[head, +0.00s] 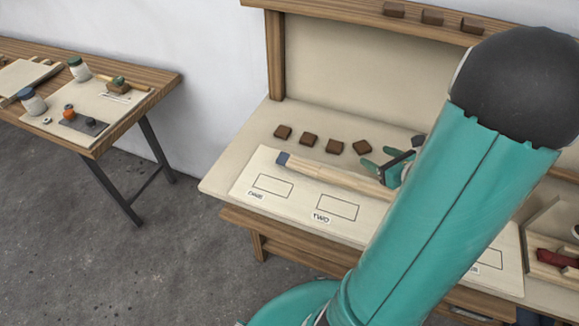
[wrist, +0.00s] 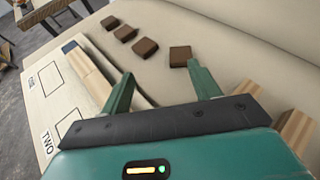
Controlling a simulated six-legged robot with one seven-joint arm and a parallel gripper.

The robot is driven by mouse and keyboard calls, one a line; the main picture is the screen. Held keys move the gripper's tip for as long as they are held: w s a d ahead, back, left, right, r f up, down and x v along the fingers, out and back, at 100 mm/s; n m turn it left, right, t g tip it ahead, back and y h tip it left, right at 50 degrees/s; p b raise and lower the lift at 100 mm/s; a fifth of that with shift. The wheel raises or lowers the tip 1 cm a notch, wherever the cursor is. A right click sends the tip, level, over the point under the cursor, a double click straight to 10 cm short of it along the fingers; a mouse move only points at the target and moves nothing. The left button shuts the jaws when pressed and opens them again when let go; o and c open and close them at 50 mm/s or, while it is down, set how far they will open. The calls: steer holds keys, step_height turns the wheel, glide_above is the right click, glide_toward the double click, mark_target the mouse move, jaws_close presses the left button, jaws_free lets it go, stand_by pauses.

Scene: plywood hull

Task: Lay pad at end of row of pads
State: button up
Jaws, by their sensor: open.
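Several small dark brown square pads lie in a row on the pale bench top. In the head view they run from the left pad (head: 283,131) to the right end pad (head: 361,147), which is turned at an angle to the others. My gripper (head: 379,162) is open and empty, just to the right of that end pad. In the wrist view my gripper (wrist: 160,69) has its two green fingers apart. The end pad (wrist: 180,56) is just beyond the right fingertip; I cannot tell whether they touch. My arm hides the bench farther right.
A wooden bar (head: 335,176) with a dark blue end lies in front of the row, on a pale board (head: 285,205) with outlined boxes. More brown blocks (head: 432,17) sit on the shelf above. A tray (head: 562,268) is at right. A side table (head: 150,75) stands left.

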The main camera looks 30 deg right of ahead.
steer(key=w+a+r+n+g+y, duration=0.1)
steer(key=a+n, duration=0.2)
steer(key=a, duration=0.1)
steer(key=w+a+r+n+g+y, duration=0.1)
steer(key=w+a+r+n+y, duration=0.1)
steer(key=a+n, duration=0.1)
steer(key=w+a+r+n+y, duration=0.1)
steer(key=a+r+n+y, duration=0.1)
steer(key=a, duration=0.4)
steer(key=shift+w+n+g, duration=0.3)
steer(key=shift+n+g, duration=0.1)
steer(key=shift+n, duration=0.3)
steer(key=s+a+r+n+g+h, duration=0.1)
steer(key=s+a+r+n, duration=0.1)
steer(key=a+r+n, duration=0.2)
steer(key=s+a+r+n+g+h, duration=0.2)
steer(key=s+a+r+n, duration=0.1)
steer(key=a+n, duration=0.6)
steer(key=s+a+r+n+g+h, duration=0.1)
steer(key=a+n, duration=0.5)
steer(key=n, duration=0.7)
steer(key=shift+s+a+r+g+h, duration=0.45)
steer(key=shift+s+r, duration=0.5)
steer(key=shift+r, duration=0.85)
steer(key=shift+s+d, duration=0.1)
steer(key=shift+s, duration=0.05)
